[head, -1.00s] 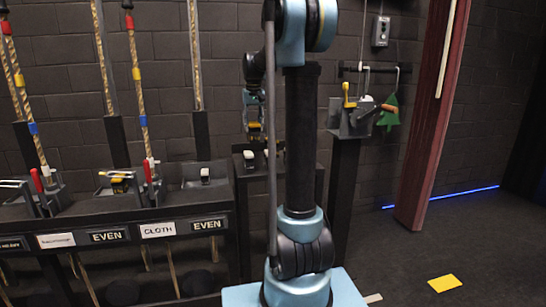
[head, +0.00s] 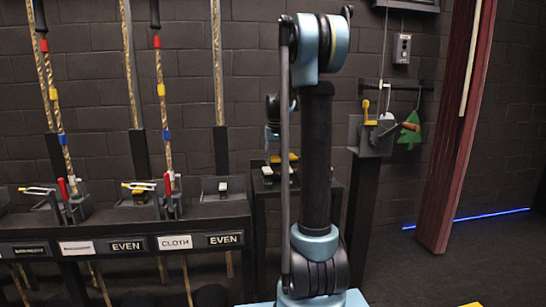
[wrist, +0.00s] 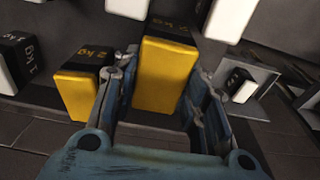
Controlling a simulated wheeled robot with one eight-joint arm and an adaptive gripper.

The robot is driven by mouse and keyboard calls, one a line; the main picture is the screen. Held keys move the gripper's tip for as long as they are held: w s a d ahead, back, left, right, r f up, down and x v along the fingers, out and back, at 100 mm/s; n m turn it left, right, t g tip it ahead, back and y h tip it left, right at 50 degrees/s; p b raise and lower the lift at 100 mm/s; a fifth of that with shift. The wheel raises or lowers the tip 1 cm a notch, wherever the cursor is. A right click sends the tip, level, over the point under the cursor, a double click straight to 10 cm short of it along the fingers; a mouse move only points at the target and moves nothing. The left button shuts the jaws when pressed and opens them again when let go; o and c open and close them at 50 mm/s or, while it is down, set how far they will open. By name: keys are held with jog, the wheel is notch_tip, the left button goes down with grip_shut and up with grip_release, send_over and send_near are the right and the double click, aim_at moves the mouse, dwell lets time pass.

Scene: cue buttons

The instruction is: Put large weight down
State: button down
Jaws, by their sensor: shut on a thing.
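The large weight is a yellow block with a black top marked "2 kg" (wrist: 163,75); it stands between the two fingers of my gripper (wrist: 158,82) in the wrist view. The fingers are shut on its sides. Whether its base touches the surface below cannot be told. A second yellow 2 kg block (wrist: 76,92) is close by to the left, outside the fingers. In the head view my gripper (head: 272,146) is low over the small black stand (head: 262,200), partly behind my arm; small yellow and white blocks show there.
A white block with a black 1 kg top (wrist: 20,65) is at the wrist view's far left. The rope rack (head: 135,215) stands left of the stand. A post with a crank (head: 372,140) and a green tree shape (head: 409,131) is to the right.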

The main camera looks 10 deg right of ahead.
jog(key=shift+f, duration=0.65)
jog(key=c, duration=1)
grip_release()
jog(key=shift+o, duration=0.2)
notch_tip(320, 180, up, 12)
jog(key=s, duration=0.1)
jog(key=shift+s, duration=0.3)
